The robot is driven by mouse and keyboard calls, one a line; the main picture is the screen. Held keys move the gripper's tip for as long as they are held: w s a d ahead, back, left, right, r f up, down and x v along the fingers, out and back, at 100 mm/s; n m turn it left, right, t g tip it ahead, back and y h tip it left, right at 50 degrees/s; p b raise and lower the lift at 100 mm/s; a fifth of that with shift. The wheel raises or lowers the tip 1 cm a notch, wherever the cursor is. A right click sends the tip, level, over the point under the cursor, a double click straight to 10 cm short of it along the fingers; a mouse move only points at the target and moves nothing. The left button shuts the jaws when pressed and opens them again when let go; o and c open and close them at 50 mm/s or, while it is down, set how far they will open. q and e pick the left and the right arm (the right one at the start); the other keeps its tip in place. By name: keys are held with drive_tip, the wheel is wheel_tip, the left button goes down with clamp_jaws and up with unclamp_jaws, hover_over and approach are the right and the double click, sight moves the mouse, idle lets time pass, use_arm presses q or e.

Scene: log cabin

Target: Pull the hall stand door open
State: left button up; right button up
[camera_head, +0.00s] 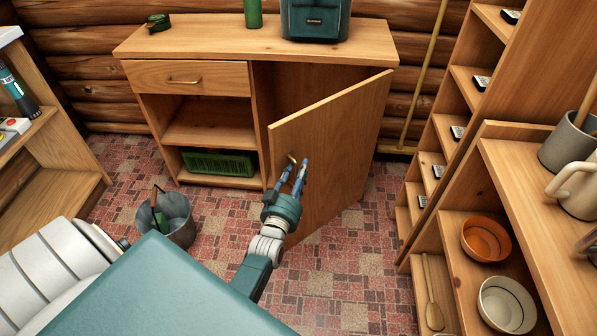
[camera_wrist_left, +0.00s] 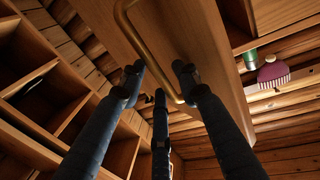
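The hall stand (camera_head: 215,40) is a wooden cabinet against the log wall. Its door (camera_head: 335,135) on the right side stands wide open, swung out toward me, and a dark compartment shows behind it. A small brass handle (camera_head: 292,158) sits near the door's free edge; it also shows as a bent bar in the left wrist view (camera_wrist_left: 150,59). My left gripper (camera_head: 294,169) is at this handle. Its fingers (camera_wrist_left: 158,80) are spread apart, with the bar passing between their tips; contact is unclear. My right gripper is not in view.
A metal bucket (camera_head: 180,218) stands on the floor left of my gripper. Shelves with bowls and mugs (camera_head: 510,190) stand at the right, a wooden shelf unit (camera_head: 55,160) at the left. A green crate (camera_head: 215,163) is in the stand's lower shelf. Patterned floor is clear right of the door.

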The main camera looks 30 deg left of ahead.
use_arm(q)
drive_tip(key=v, duration=1.2)
drive_tip(key=shift+c, duration=0.3)
